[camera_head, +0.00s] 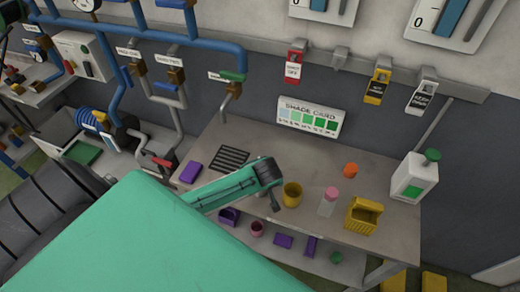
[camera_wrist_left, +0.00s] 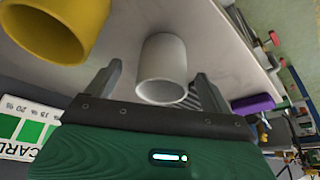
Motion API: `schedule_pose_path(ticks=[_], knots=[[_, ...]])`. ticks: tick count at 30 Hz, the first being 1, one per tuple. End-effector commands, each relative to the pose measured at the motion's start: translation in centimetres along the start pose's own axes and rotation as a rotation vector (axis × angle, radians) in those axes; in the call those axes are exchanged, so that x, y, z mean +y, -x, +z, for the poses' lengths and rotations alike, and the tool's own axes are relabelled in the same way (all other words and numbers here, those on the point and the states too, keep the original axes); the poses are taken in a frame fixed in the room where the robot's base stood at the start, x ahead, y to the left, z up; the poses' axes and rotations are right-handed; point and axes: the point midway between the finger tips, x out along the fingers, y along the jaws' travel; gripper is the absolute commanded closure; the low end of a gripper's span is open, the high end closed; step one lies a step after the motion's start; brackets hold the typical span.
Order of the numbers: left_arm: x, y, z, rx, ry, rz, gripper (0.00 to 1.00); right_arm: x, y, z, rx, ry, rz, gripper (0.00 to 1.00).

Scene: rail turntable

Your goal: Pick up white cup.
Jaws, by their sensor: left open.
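The white cup (camera_wrist_left: 163,55) shows in the left wrist view, lying between the two fingers of my left gripper (camera_wrist_left: 158,70). Gaps show on both sides of the cup, so the fingers are open and not closed on it. In the head view my left gripper (camera_head: 273,198) is over the table, just left of the yellow cup (camera_head: 292,195). The white cup cannot be made out there; my arm seems to hide it. The yellow cup also shows in the left wrist view (camera_wrist_left: 48,25), close beside the white one. My right gripper is not in view.
The table (camera_head: 325,165) also holds a pink-capped bottle (camera_head: 328,201), a yellow basket (camera_head: 363,216), an orange item (camera_head: 350,170), a white canister (camera_head: 414,178) and a purple block (camera_head: 190,172). A shade card (camera_head: 308,118) stands at the back. A lower shelf holds several small items.

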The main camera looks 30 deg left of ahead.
Motion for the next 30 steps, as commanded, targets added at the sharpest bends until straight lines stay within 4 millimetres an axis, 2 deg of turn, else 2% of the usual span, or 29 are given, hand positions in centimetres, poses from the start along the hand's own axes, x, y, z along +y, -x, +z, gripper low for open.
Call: schedule_pose_path(ticks=[1, 5, 10, 20, 27, 30], knots=[[-0.2, -0.2, -0.3, 0.0, -0.001, -0.005, 0.15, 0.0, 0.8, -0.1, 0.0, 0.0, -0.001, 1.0], [-0.5, -1.8, -0.3, -0.001, 0.0, -0.005, 0.15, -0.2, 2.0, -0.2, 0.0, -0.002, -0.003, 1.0], [-0.5, -3.7, -0.2, -0.001, -0.001, -0.003, 0.15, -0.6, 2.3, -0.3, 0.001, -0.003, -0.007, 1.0], [-0.4, -4.4, -0.1, 0.0, 0.0, 0.0, 0.15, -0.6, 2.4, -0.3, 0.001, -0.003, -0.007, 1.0], [-0.4, -4.4, -0.1, 0.0, 0.0, -0.001, 0.61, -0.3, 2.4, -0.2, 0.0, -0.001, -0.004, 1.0], [-0.4, -4.3, -0.1, 0.0, 0.0, 0.0, 0.63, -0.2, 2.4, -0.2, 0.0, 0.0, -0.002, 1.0]])
